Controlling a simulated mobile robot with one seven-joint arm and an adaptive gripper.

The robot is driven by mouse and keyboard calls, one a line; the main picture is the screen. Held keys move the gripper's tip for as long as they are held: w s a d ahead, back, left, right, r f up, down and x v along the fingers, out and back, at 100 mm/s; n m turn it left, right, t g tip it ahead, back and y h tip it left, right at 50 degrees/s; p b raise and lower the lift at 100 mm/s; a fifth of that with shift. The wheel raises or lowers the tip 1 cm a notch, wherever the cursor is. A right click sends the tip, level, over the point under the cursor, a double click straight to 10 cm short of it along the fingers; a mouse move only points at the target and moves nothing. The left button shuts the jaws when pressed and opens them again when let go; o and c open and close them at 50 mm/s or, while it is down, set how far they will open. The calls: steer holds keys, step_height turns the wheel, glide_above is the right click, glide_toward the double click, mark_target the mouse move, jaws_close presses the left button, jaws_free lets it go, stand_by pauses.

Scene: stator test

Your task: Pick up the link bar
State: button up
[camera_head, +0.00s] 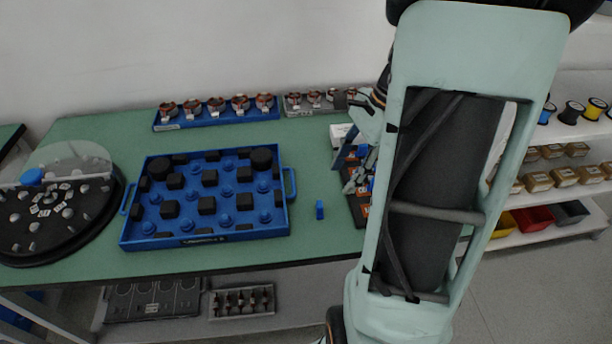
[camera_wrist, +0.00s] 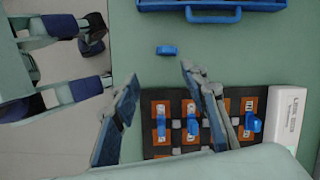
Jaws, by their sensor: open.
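A small blue piece, which I take to be the link bar (camera_head: 319,210), stands or lies alone on the green table, right of the blue tray. It also shows in the wrist view as a short blue bar (camera_wrist: 166,50). My gripper (camera_wrist: 160,76) is open and empty, its two fingers spread over the table, with the bar just beyond the fingertips and apart from them. In the head view my gripper (camera_head: 358,150) is partly hidden by my arm, above the dark fixture to the right of the bar.
A dark fixture (camera_wrist: 176,150) with orange squares and blue parts lies below my fingers, next to a white device (camera_wrist: 287,115). The blue tray (camera_head: 205,238) holds black and blue parts. A round black turntable (camera_head: 60,252) stands left. Bare table surrounds the bar.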

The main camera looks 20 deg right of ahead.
steer(key=m, duration=0.3)
glide_above(320, 203)
steer(key=s+d, duration=0.2)
steer(key=d, duration=0.1)
steer(key=shift+m+y, duration=0.4)
steer(key=f, duration=0.6)
steer(key=shift+w+a, duration=0.1)
steer(key=shift+a, duration=0.15)
steer(key=shift+t, duration=0.3)
steer(key=shift+w+b+x, duration=0.15)
steer(key=shift+b+x, duration=0.15)
steer(key=shift+x, duration=1.05)
steer(key=shift+w+b+x, duration=0.2)
steer(key=shift+b+x, duration=0.05)
steer(key=shift+x, duration=1.1)
steer(key=shift+r, duration=0.15)
jaws_close()
